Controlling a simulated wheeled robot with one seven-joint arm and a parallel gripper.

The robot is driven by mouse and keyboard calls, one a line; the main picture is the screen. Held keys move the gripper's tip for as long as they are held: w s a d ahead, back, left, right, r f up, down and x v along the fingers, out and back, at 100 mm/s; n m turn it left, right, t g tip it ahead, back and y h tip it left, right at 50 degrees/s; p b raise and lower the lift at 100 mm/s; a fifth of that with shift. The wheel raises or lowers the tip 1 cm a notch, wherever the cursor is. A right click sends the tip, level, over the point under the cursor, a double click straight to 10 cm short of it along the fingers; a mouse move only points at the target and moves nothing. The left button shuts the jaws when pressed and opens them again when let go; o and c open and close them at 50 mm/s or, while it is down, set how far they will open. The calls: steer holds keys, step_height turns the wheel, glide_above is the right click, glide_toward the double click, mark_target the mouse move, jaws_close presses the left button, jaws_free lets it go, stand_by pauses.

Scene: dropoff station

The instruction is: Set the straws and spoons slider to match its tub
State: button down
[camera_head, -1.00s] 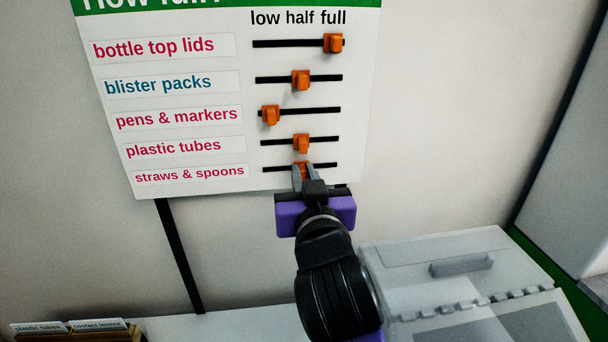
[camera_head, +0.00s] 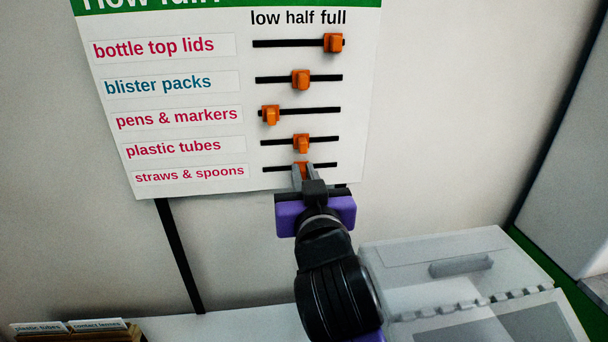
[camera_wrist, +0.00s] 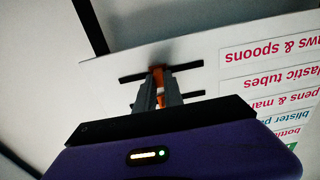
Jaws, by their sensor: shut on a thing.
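The straws and spoons slider has an orange knob (camera_head: 303,168) at about the half position on its black track (camera_head: 325,166), the lowest row of the board (camera_head: 200,192). My gripper (camera_head: 304,174) reaches up from below with its grey fingers on either side of this knob, shut on it. In the wrist view the fingers (camera_wrist: 158,92) close around the orange knob (camera_wrist: 157,73), and the track shows out to both sides. The fingers hide part of the knob. The tub for straws and spoons is not identifiable in these views.
The plastic tubes knob (camera_head: 301,143) sits close above at half. The pens & markers knob (camera_head: 270,115) is at low, blister packs (camera_head: 300,80) at half, bottle top lids (camera_head: 333,43) at full. A grey lidded box (camera_head: 450,255) stands lower right; labelled cards (camera_head: 70,327) are lower left.

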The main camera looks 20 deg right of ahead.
steer(key=shift+w+a+b, duration=0.15)
steer(key=shift+w+a, duration=0.1)
steer(key=shift+a, duration=0.65)
steer(key=shift+w+a+b, duration=0.15)
steer(key=shift+w+a, duration=0.05)
steer(key=shift+a, duration=0.65)
steer(key=shift+w+a+b, duration=0.15)
steer(key=shift+w+a, duration=0.1)
steer(key=shift+a, duration=0.65)
steer(key=c, duration=1.5)
jaws_free()
steer(key=shift+a, duration=0.1)
steer(key=shift+o, duration=0.3)
steer(key=shift+s, duration=0.35)
steer(key=b+v, duration=0.1)
steer(key=v, duration=0.6)
steer(key=shift+b, duration=0.3)
